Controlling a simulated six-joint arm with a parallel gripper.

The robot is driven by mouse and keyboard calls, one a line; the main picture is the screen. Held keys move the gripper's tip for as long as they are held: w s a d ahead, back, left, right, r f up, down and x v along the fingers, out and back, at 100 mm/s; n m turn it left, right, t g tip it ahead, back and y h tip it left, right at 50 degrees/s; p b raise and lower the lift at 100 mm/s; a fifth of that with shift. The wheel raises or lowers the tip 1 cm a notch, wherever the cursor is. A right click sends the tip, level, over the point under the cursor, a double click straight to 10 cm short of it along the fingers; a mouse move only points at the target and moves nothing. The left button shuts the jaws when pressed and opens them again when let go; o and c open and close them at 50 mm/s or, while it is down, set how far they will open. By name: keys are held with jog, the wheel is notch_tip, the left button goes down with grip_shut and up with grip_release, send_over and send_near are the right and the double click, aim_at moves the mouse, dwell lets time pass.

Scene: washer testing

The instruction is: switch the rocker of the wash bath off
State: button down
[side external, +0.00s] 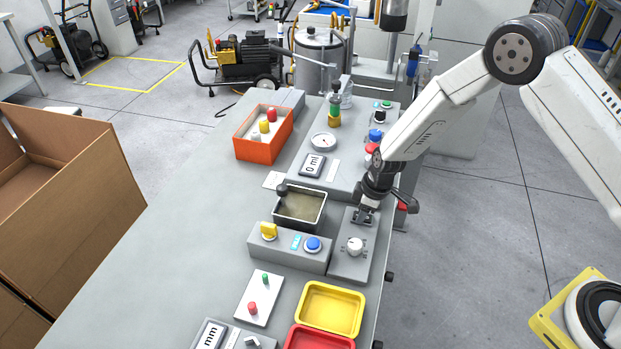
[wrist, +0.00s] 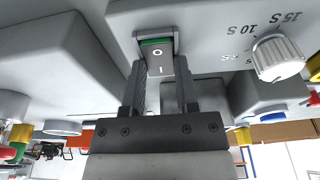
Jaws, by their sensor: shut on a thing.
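The rocker (wrist: 158,58) of the wash bath is dark with white O and I marks and a green strip along its upper edge in the wrist view. In the side view my gripper (side external: 363,215) is down at the far end of the control box and hides the rocker. The wash bath (side external: 322,211), a tank of murky liquid, stands to its left.
A white dial knob (side external: 355,246) with time marks is on the same box, close to my gripper. A box with a yellow knob (side external: 268,231) and a blue button (side external: 313,244) stands in front of the bath. Yellow (side external: 331,308) and red trays lie nearer the camera.

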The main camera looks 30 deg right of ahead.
aim_at(369, 218)
dwell(0.4)
jog(key=shift+c, duration=1.8)
grip_release()
jog(key=shift+r, duration=0.2)
jog(key=shift+v, duration=3.6)
jog(key=shift+s+r, duration=0.15)
jog(key=s+d+r+m, duration=0.2)
jog(key=s+r+m, duration=0.1)
jog(key=s, duration=0.3)
jog(key=s+d+r+m+h, duration=0.1)
jog(key=s+d+r+m, duration=0.1)
jog(key=s, duration=0.4)
jog(key=s+d+r+m+t, duration=0.1)
jog(key=s+d+r+m, duration=0.2)
jog(key=s+r, duration=0.3)
jog(key=shift+r+m+h, duration=0.3)
jog(key=shift+m+h, duration=0.1)
jog(key=shift+m, duration=0.1)
